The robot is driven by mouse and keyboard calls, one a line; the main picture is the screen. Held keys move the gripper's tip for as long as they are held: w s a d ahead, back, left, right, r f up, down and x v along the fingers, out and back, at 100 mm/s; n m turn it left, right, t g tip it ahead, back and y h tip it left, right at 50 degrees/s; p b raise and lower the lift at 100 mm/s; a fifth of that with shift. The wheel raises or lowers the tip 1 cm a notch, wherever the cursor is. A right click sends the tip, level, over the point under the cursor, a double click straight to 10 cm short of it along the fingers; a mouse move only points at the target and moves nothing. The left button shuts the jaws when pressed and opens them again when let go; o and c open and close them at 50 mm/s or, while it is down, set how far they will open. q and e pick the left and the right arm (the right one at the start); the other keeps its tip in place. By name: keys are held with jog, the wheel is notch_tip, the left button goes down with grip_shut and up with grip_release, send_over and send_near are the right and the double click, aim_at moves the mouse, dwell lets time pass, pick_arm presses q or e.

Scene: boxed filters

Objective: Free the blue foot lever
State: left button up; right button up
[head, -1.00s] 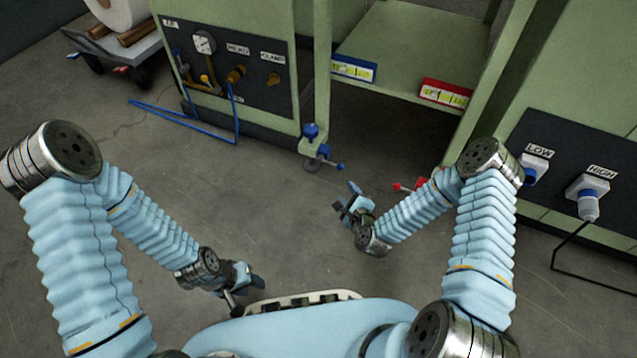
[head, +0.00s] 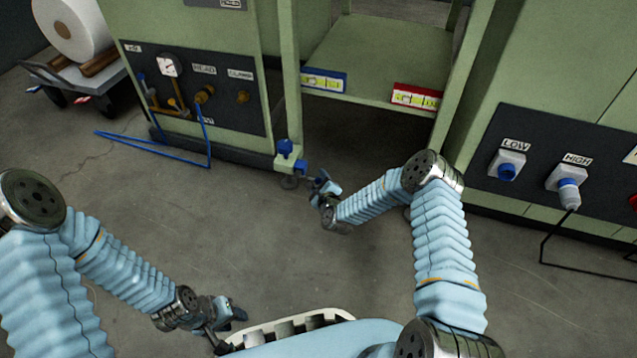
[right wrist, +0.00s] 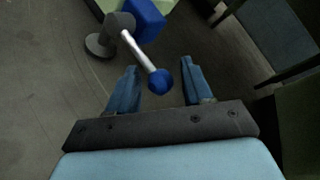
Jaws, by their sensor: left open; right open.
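The blue foot lever (head: 301,166) sits at the foot of the green machine's post, beside a blue block (head: 284,148). In the right wrist view the lever's metal rod (right wrist: 138,50) runs from a grey pivot to a blue ball end (right wrist: 160,81). My right gripper (head: 322,181) is open just right of and below the lever. In its wrist view (right wrist: 160,84) the ball appears between the two parted fingers, with gaps at both sides; I cannot tell its depth. My left gripper (head: 234,312) is open and empty, low over the floor.
A blue hose (head: 150,148) lies on the floor at left. A roll cart (head: 75,80) stands far left. A black cable (head: 545,250) hangs at right. The middle floor is clear.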

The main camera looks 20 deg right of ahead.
jog(key=shift+w, duration=0.1)
grip_shut()
pick_arm(q)
jog(key=shift+r, duration=0.15)
